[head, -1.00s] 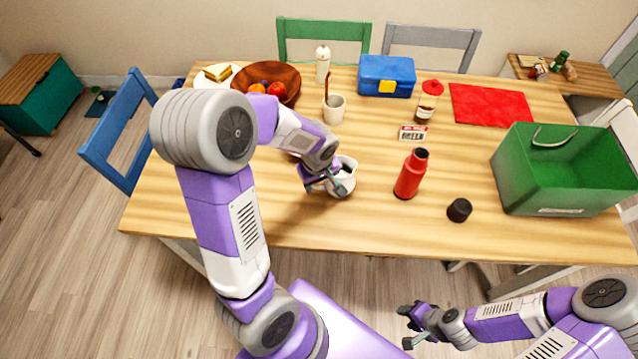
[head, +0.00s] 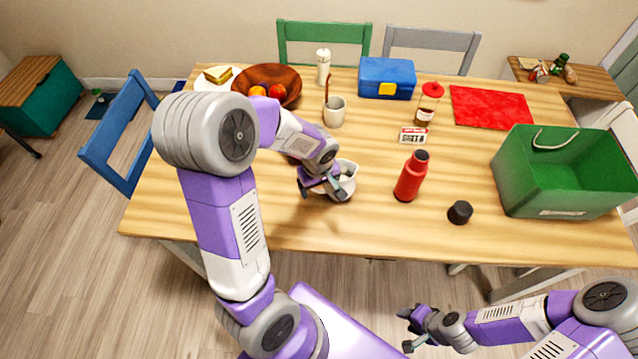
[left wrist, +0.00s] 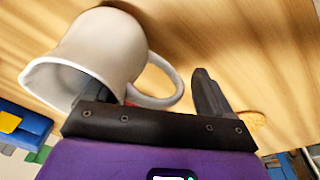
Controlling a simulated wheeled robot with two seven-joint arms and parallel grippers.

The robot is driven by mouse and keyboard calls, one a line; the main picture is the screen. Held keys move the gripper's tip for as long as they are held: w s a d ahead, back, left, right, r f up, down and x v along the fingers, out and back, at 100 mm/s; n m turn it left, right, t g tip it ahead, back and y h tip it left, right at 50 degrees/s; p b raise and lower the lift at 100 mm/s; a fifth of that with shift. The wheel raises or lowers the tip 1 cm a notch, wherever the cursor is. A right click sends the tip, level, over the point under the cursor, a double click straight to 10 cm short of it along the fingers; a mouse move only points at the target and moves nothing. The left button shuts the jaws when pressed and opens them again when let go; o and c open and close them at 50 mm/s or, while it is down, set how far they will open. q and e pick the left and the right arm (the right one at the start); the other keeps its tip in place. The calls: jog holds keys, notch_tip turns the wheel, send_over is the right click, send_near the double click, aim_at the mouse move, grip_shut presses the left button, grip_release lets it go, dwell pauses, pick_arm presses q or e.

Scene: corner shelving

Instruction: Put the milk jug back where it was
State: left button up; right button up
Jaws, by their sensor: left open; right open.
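The white milk jug (head: 349,176) stands on the wooden table near its front edge, left of the red bottle. My left gripper (head: 325,190) is at the jug, open. In the left wrist view the jug (left wrist: 105,45) fills the upper left, and its looped handle (left wrist: 170,80) lies between the two open fingers (left wrist: 150,95). One finger is at the jug's mouth, partly hidden; the other is on the far side of the handle, apart from it. My right gripper (head: 412,328) is open and empty, off the table's front edge.
A red bottle (head: 411,177) and a black cap (head: 460,212) stand right of the jug. A green crate (head: 540,190) is at the right. Behind are a cup (head: 334,113), a wooden bowl (head: 285,78), a blue box (head: 372,78) and a red mat (head: 490,105). The front left tabletop is clear.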

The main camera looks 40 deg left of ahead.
pick_arm(q)
notch_tip(320, 180, up, 12)
jog(key=s+p, duration=0.1)
jog(key=p, duration=0.2)
jog(key=shift+s+d+p, duration=0.25)
jog(key=shift+d+p, duration=0.05)
jog(key=shift+d, duration=0.15)
pick_arm(e)
notch_tip(320, 180, up, 4)
jog(key=shift+f, duration=0.1)
